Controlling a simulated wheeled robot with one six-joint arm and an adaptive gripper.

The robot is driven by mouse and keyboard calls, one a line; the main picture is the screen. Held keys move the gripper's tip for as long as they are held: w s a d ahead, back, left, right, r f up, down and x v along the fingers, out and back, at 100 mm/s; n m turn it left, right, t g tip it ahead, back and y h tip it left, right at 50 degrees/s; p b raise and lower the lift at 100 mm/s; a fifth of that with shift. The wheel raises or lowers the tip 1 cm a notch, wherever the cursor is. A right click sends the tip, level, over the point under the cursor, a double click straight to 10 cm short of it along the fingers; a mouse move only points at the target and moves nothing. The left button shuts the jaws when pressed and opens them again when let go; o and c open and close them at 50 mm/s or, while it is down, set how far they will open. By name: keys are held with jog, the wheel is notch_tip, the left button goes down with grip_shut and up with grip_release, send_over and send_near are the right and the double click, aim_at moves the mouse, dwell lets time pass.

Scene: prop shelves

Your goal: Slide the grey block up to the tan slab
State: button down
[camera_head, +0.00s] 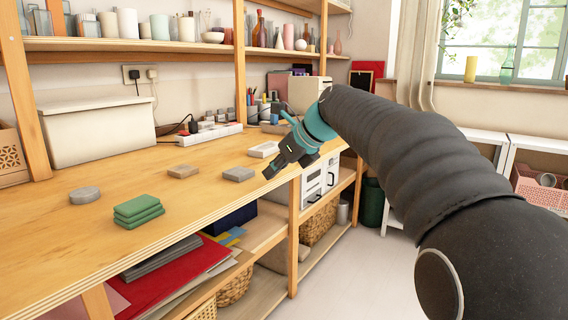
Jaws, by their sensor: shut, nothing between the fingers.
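The grey block (239,174) lies flat on the wooden bench top near its front edge. The tan slab (183,171) lies to its left, with a strip of bare wood between them. My gripper (270,171) is shut and empty. It points down just right of the grey block, by the bench's front edge. A small gap shows between fingertips and block; I cannot tell how high the fingertips are above the wood.
A stack of green slabs (138,211) and a rounded grey piece (85,194) lie at the left. A pale block (263,149) lies behind my gripper. A power strip (209,132) and a lidded white box (97,131) stand at the back.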

aim_at(248, 178)
jog(key=w+a, duration=0.1)
jog(key=w+a+f, duration=0.1)
jog(key=a, duration=0.1)
jog(key=shift+w+f, duration=0.15)
jog(key=shift+w+a, duration=0.5)
jog(key=shift+a, duration=0.05)
